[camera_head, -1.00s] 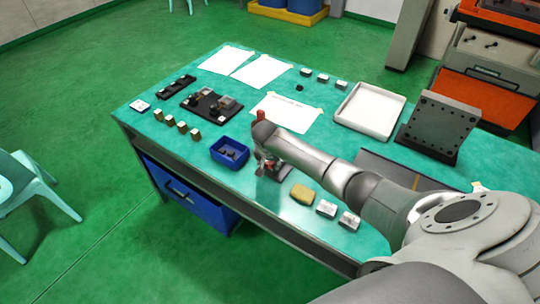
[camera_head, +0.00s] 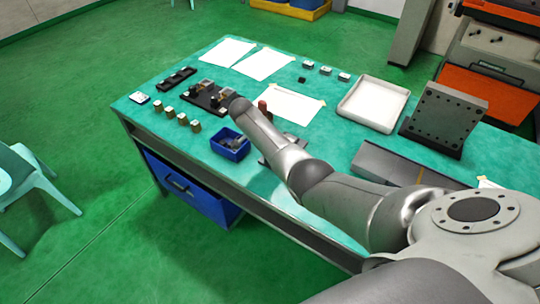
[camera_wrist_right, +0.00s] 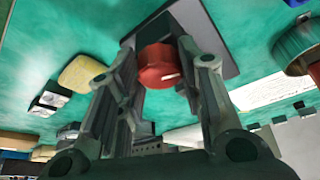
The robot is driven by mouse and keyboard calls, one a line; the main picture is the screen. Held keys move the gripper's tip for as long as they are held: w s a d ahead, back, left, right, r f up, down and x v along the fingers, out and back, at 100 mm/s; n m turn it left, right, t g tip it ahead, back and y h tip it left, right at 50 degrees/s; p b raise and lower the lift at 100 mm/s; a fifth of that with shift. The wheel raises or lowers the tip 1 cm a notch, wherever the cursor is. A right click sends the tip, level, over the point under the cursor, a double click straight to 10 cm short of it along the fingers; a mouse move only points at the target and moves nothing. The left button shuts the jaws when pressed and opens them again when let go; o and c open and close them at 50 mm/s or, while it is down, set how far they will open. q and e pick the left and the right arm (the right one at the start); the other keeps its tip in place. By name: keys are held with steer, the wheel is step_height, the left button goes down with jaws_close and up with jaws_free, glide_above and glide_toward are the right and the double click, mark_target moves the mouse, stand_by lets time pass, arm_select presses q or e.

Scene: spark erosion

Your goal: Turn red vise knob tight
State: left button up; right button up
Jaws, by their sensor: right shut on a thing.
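The red vise knob (camera_wrist_right: 157,66) shows in the wrist view, with a short white mark on its face. My right gripper (camera_wrist_right: 157,58) has its two fingers on either side of the knob and is shut on it. The dark grey vise (camera_wrist_right: 215,35) shows behind the knob, and the fingers hide part of it. My left gripper is in neither view.
A blue bin (camera_head: 229,146) stands left of my forearm. A black fixture (camera_head: 207,100), small brass blocks (camera_head: 182,119), a white tray (camera_head: 372,104) and a grey angle plate (camera_head: 440,115) stand on the table. A yellow sponge (camera_wrist_right: 82,72) lies near the vise. An upright red handle (camera_head: 262,107) stands behind my arm.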

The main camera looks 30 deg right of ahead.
steer(key=m+g+b, duration=0.1)
steer(key=m+b, duration=0.2)
steer(key=b, duration=0.1)
steer(key=m+g+y+b, duration=0.1)
steer(key=m+b, duration=0.3)
steer(key=b, duration=0.1)
steer(key=shift+w+d+f, duration=0.15)
steer(key=shift+w, duration=0.05)
steer(key=shift+r+m+g+b, duration=0.2)
steer(key=shift+m+g+b, duration=0.4)
steer(key=shift+b, duration=0.4)
steer(key=o, duration=1)
steer(key=shift+o, duration=0.2)
steer(key=v, duration=0.7)
steer(key=shift+r, duration=0.25)
